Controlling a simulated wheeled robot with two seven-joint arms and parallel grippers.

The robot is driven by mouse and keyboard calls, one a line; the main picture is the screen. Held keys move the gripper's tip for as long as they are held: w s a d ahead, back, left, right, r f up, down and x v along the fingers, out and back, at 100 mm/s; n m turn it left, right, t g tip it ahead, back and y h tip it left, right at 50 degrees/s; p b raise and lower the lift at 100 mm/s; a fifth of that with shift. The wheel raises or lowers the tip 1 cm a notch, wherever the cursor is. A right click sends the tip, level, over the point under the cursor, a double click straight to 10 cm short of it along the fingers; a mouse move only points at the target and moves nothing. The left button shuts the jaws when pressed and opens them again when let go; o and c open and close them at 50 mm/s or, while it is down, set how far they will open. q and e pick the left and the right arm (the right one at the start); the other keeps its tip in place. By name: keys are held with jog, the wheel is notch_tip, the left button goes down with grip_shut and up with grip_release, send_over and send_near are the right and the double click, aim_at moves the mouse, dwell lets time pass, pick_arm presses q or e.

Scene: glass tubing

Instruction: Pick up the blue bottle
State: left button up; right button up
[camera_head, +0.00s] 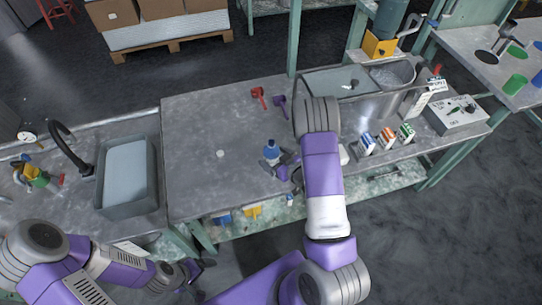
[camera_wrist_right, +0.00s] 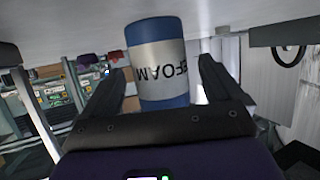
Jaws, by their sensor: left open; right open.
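The blue bottle (camera_head: 271,151) stands on the grey worktable near its front edge. My right gripper (camera_head: 283,164) is open beside the bottle in the head view, partly hidden by my arm. In the right wrist view the bottle shows between the two spread fingers of this gripper (camera_wrist_right: 160,75), with gaps on both sides. My left gripper (camera_head: 200,275) is low at the front, away from the bottle, open and empty.
A red tool (camera_head: 258,97) and a purple tool (camera_head: 280,104) lie behind the bottle. A small white round item (camera_head: 220,153) lies to its left. A sink (camera_head: 128,175) is left. The table's left part is mostly clear.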

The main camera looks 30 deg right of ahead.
jog(key=shift+x, duration=1.05)
jog(key=c, duration=1.1)
